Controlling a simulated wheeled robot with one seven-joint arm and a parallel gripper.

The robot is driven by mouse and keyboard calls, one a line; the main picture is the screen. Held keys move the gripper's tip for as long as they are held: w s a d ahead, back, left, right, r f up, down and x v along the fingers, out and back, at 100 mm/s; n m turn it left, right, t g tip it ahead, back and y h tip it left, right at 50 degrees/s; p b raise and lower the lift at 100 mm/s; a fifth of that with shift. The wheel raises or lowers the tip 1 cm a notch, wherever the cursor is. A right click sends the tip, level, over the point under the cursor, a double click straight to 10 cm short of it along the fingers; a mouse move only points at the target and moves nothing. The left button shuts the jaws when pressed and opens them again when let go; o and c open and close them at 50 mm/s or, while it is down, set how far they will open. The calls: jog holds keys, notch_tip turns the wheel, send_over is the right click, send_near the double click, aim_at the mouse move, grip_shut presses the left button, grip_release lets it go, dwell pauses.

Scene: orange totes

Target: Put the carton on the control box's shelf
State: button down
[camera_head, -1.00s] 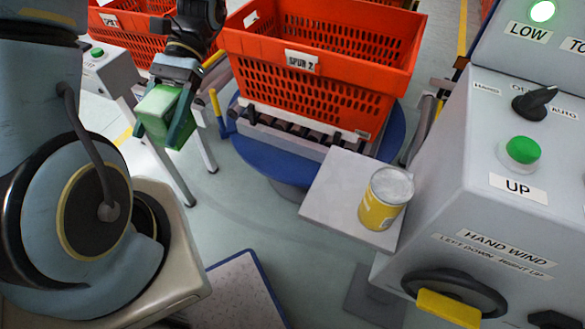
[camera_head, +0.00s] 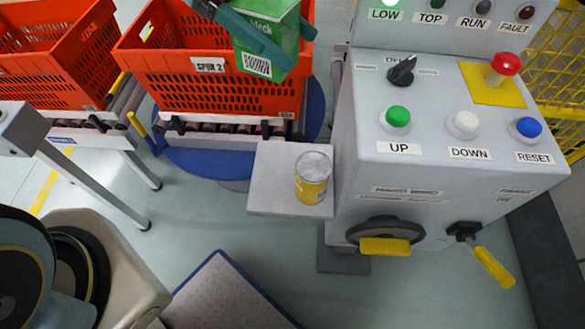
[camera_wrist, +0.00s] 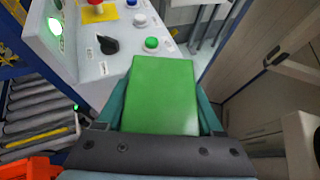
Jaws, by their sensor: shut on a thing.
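The green carton (camera_head: 268,42) is held up in front of the orange tote at the top of the head view. My gripper (camera_head: 262,40) is shut on it, with a teal finger across its face. In the wrist view the carton (camera_wrist: 163,95) fills the middle, between the two fingers (camera_wrist: 163,112). The control box (camera_head: 440,140) stands at the right. Its small grey shelf (camera_head: 268,185) juts out from its left side, lower than the carton. A yellow can (camera_head: 312,180) stands upright on the shelf's right part; the left part is bare.
An orange tote (camera_head: 200,85) sits on rollers above a blue round base (camera_head: 200,160), behind the shelf. Another tote (camera_head: 50,60) is at the left. The hand-wind wheel (camera_head: 385,230) and a yellow-handled crank (camera_head: 492,266) stick out of the control box's front.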

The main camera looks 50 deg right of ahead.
jog(key=b, duration=0.9)
send_over(288, 164)
notch_tip(288, 164, down, 14)
notch_tip(288, 164, down, 10)
jog(key=shift+s+r, duration=0.15)
grip_release()
jog(key=shift+r, duration=0.1)
jog(key=b+v, duration=0.1)
jog(key=v, duration=1.1)
